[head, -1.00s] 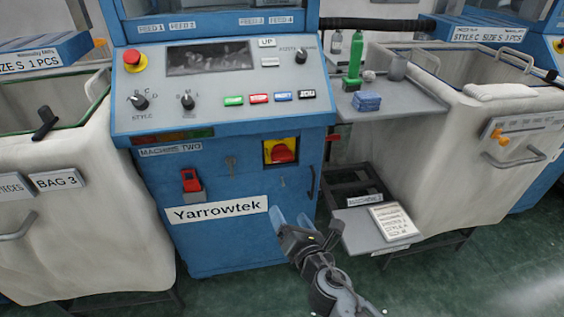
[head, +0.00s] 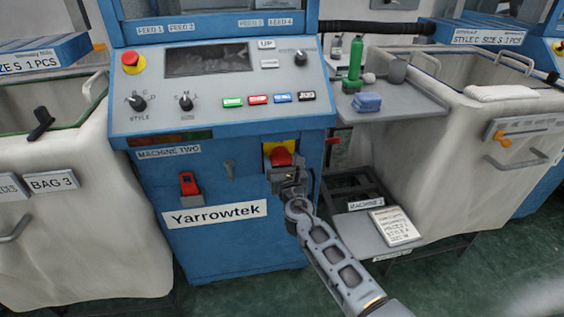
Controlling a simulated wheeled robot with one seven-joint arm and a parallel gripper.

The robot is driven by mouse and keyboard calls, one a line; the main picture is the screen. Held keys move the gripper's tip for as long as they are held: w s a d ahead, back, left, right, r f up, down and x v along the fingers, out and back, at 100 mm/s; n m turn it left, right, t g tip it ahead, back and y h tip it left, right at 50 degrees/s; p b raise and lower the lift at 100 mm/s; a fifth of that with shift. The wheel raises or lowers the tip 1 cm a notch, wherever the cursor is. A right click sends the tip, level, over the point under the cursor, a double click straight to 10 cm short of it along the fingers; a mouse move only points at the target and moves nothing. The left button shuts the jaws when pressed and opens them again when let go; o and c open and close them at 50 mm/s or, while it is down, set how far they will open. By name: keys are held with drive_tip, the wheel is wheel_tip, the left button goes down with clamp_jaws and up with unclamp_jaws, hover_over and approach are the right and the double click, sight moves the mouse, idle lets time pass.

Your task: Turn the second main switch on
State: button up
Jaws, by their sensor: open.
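The main switch is a red rotary knob (head: 281,157) on a yellow plate (head: 268,148), set in the blue front of the machine (head: 168,152) labelled MACHINE TWO. My gripper (head: 284,170) is in front of the switch and covers its lower part. The jaws are open. Gripper and knob overlap in the picture, and I cannot tell whether they touch. The knob's exact angle is partly hidden.
The grey control panel (head: 218,98) juts out above, with a red emergency button (head: 133,62). A red switch (head: 188,183) is left of the knob. A shelf (head: 412,98) with a green bottle (head: 354,66) and a cloth bin (head: 465,130) stand at right. Another bin (head: 80,200) stands at left.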

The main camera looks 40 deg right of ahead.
drive_tip(key=shift+w+d, duration=0.15)
drive_tip(key=shift+w, duration=0.1)
drive_tip(key=c, duration=0.7)
